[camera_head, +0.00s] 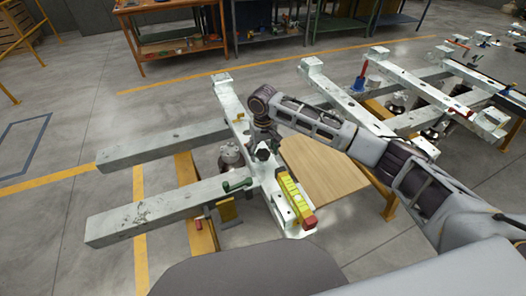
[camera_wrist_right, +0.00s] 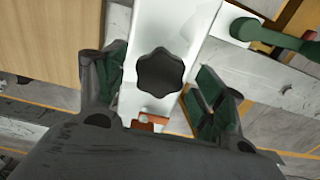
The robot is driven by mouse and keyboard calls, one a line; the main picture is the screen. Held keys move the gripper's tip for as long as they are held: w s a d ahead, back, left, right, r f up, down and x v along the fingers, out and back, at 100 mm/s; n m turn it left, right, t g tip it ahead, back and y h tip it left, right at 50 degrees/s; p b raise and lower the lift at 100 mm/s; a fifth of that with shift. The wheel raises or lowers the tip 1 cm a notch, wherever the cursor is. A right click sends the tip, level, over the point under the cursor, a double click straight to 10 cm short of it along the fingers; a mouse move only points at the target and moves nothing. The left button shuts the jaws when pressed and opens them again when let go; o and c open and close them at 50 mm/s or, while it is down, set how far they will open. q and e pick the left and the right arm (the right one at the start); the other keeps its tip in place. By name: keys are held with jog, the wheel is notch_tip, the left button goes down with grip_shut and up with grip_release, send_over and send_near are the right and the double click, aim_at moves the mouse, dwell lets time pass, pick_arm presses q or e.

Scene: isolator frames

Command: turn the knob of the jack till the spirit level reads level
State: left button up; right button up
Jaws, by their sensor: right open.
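The jack's black star-shaped knob (camera_wrist_right: 160,72) shows in the right wrist view on the white beam (camera_wrist_right: 160,20). My right gripper (camera_wrist_right: 157,88) is open, with one finger on each side of the knob and visible gaps between. In the head view my right gripper (camera_head: 263,141) is over the beam, close to the dark knob (camera_head: 263,155), which it partly hides. The yellow spirit level (camera_head: 292,194) lies along the beam, nearer to me than the knob. Its bubble is too small to read. My left gripper is not in view.
A green handle (camera_head: 237,185) sits beside the beam, left of the level. A red block (camera_head: 309,222) is at the level's near end. A wooden board (camera_head: 325,172) lies right of the beam. More frames (camera_head: 400,80) stand at the right; workbenches line the back.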

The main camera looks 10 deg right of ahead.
jog(key=c, duration=1)
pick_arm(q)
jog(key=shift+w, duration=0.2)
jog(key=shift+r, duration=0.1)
